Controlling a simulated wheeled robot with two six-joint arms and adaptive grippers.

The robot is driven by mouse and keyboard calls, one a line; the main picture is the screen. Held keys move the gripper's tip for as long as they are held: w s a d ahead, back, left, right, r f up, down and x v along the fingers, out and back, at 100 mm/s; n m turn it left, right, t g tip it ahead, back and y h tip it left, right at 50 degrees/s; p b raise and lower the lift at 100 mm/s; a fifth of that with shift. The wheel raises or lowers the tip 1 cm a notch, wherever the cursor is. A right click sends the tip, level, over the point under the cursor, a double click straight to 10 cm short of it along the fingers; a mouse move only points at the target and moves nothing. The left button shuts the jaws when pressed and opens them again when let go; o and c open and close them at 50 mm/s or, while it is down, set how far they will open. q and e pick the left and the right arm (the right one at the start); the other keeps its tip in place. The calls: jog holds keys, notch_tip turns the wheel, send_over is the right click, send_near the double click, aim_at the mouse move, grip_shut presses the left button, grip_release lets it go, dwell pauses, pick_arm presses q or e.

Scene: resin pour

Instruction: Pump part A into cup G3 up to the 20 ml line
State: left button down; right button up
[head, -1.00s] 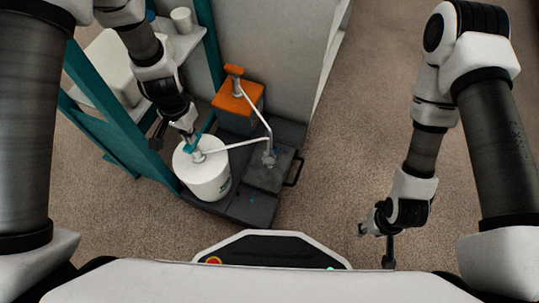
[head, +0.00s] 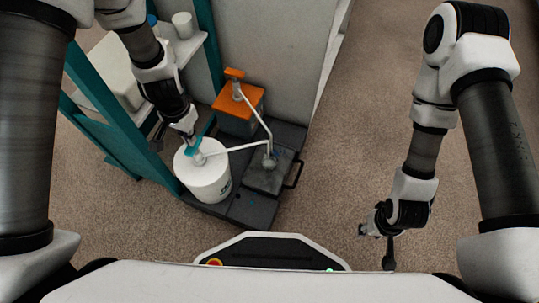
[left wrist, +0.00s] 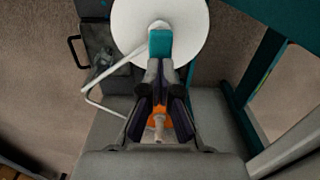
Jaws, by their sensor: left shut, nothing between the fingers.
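The white part A bucket (head: 205,178) stands on the dark base with a teal pump head (head: 193,146) on top. My left gripper (head: 189,136) is shut and empty, with its fingertips at the teal head; in the left wrist view the fingertips (left wrist: 158,72) meet the head's edge (left wrist: 160,43). A long white spout (head: 237,149) runs right from the pump to above a small clear cup (head: 269,162) on a grey plate. The cup's label, lines and fill level are too small to read. My right gripper (head: 376,238) hangs open and empty over the floor.
An orange-topped container (head: 239,100) with its own pump and spout stands behind the bucket. A teal-framed shelf (head: 125,145) rises close on the left. A black handle (head: 294,174) sticks out right of the plate. The carpet to the right is clear.

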pick_arm(q)
jog(key=shift+f, duration=0.15)
notch_tip(320, 180, up, 6)
jog(key=p, duration=0.5)
